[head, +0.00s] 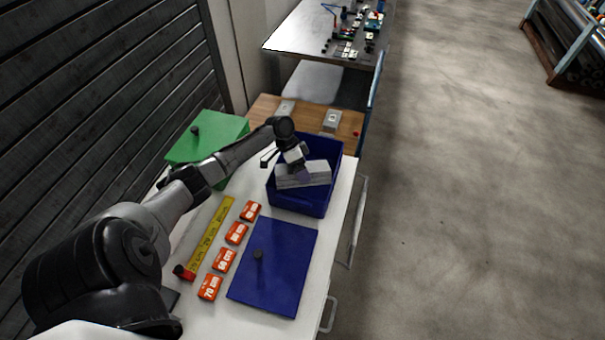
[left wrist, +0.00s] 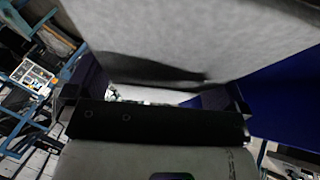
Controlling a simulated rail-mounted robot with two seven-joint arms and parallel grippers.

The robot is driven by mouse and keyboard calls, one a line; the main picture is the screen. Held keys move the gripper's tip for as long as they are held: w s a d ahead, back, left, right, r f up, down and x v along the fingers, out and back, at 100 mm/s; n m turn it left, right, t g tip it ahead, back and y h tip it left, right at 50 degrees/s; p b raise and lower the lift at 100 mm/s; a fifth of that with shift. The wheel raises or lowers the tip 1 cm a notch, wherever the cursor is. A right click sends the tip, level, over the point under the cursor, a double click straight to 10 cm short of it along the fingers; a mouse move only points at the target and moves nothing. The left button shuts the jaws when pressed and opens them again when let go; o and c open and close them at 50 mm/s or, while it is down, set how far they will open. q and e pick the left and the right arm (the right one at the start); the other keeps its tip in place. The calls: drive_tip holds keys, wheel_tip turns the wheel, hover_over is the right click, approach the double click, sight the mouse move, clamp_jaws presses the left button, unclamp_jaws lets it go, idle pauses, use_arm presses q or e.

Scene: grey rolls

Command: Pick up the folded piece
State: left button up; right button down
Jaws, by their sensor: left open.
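The folded piece (head: 317,175) is a light grey, layered bundle in the blue bin (head: 311,204). My left gripper (head: 303,170) reaches down over the bin at the folded piece, with a purple fingertip against or just in front of its side. In the left wrist view the folded piece (left wrist: 190,35) fills the top, very close to the camera. The open fingers of my left gripper (left wrist: 155,92) show at left and right below it. I cannot tell whether the piece lies between the fingers. My right gripper is in neither view.
A blue lid (head: 280,275) with a black knob lies in front of the bin. A yellow ruler (head: 212,232) and several orange blocks (head: 236,233) lie on the white table (head: 335,215). Grey blocks (head: 331,121) stand behind the bin.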

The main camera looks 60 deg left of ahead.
use_arm(q)
drive_tip(key=c, duration=0.7)
drive_tip(key=shift+r, duration=0.1)
